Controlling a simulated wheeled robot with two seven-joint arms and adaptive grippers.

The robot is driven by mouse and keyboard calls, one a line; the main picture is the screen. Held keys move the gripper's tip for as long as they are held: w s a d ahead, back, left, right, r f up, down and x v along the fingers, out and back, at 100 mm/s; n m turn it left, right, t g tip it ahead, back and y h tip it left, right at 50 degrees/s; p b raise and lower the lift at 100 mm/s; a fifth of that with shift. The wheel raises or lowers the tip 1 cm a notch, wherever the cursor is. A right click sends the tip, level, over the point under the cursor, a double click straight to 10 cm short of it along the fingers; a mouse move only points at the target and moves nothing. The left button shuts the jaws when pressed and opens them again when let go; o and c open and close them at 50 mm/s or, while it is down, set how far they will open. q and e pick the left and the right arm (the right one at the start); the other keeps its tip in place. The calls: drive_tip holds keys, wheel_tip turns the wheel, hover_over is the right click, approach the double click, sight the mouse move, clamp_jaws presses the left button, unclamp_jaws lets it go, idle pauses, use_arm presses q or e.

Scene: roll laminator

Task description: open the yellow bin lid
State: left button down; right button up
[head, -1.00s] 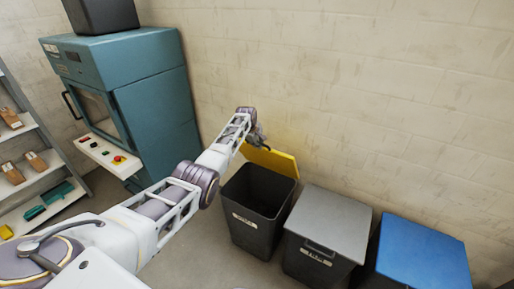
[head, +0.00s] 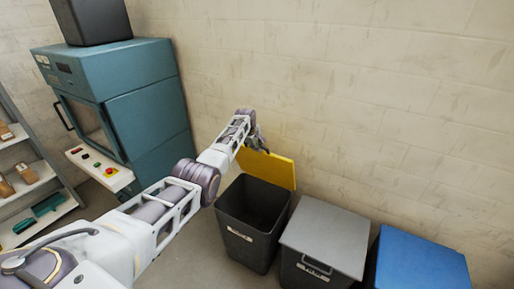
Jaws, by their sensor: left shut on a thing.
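The yellow lid (head: 270,168) stands raised at the back of its dark grey bin (head: 248,238), close to the wall. The bin's mouth is open and its inside looks dark. My left arm reaches in from the left, and my left gripper (head: 258,144) is at the lid's upper left edge, shut on the lid. The fingers are small and partly hidden by the wrist. My right gripper is not in the head view.
A bin with a grey lid (head: 327,236) and one with a blue lid (head: 420,262) stand shut to the right. A teal machine (head: 120,100) and a shelf (head: 38,175) are at the left. The pale wall (head: 380,90) is close behind the bins.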

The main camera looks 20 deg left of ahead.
use_arm(q)
drive_tip(key=c, duration=1.5)
unclamp_jaws()
drive_tip(key=shift+o, duration=0.2)
drive_tip(key=shift+r, duration=0.1)
drive_tip(key=shift+s+r, duration=0.1)
drive_tip(key=shift+r, duration=0.1)
drive_tip(key=v, duration=1.1)
drive_tip(key=shift+r, duration=0.15)
drive_tip(key=shift+s, duration=0.15)
drive_tip(key=shift+c, duration=0.4)
